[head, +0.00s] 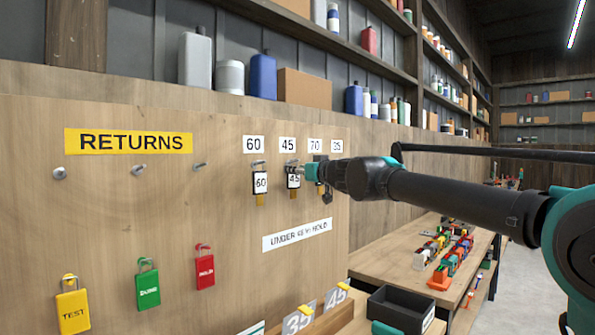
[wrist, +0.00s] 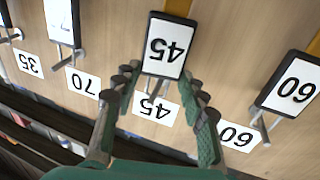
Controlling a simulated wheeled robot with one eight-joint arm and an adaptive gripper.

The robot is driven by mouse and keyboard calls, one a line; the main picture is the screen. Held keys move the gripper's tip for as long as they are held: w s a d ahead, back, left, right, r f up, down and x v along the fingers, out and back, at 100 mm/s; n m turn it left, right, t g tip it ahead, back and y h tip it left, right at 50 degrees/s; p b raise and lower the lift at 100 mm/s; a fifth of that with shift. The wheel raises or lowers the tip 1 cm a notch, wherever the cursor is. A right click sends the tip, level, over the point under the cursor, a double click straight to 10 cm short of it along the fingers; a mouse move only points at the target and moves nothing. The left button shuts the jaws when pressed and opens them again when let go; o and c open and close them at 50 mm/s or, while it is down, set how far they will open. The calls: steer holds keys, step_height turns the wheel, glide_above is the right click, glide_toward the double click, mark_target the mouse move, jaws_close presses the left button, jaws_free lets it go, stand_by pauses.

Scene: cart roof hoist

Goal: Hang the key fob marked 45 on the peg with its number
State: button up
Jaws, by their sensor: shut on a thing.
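The key fob marked 45 (head: 294,181) is a white tag in a black frame, hanging upright in front of the board below the 45 label (head: 288,145). In the wrist view the fob (wrist: 166,46) appears upside down, with the 45 label (wrist: 156,106) just beyond its top. The 45 peg is mostly hidden behind the fob and fingers. I cannot tell whether the fob's loop is around the peg.
A 60 fob (head: 260,183) hangs at the 60 peg, close beside. Another fob (wrist: 62,20) hangs at the 70 peg on the other side. RETURNS pegs (head: 138,169) are bare. Padlocks (head: 148,289) hang below. A black bin (head: 400,310) stands lower right.

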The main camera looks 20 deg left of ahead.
steer(key=o, duration=1.4)
steer(key=v, duration=1.2)
steer(key=s+d+f+m+g+h, duration=0.1)
steer(key=s+d+f+h, duration=0.1)
steer(key=d+f, duration=0.75)
steer(key=s+d+f+m+g+h, duration=0.15)
steer(key=d+f, duration=0.35)
steer(key=f, duration=0.9)
steer(key=s+d+f+m+g+h, duration=0.1)
steer(key=d+f+h, duration=0.2)
steer(key=d+f, duration=0.65)
steer(key=s+d+f+m+g+h, duration=0.1)
steer(key=s+d+f+m+h, duration=0.1)
steer(key=s+d+f, duration=0.3)
steer(key=s+d+f+m+g+h, duration=0.1)
steer(key=s+d+f+m+h, duration=0.1)
steer(key=s+d+f, duration=0.4)
steer(key=s+d+f+m+g+h, duration=0.1)
steer(key=s+d+f+m+h, duration=0.2)
steer(key=f, duration=1)
steer(key=shift+s+d+f+h, duration=0.1)
steer(key=shift+s+d, duration=0.35)
steer(key=shift+d, duration=0.5)
steer(key=shift+s+d+f+h, duration=0.15)
steer(key=shift+s+d, duration=0.3)
steer(key=shift+d, duration=0.5)
steer(key=shift+s+d+r+h, duration=0.1)
steer(key=shift+s+d, duration=0.35)
steer(key=shift+d, duration=0.5)
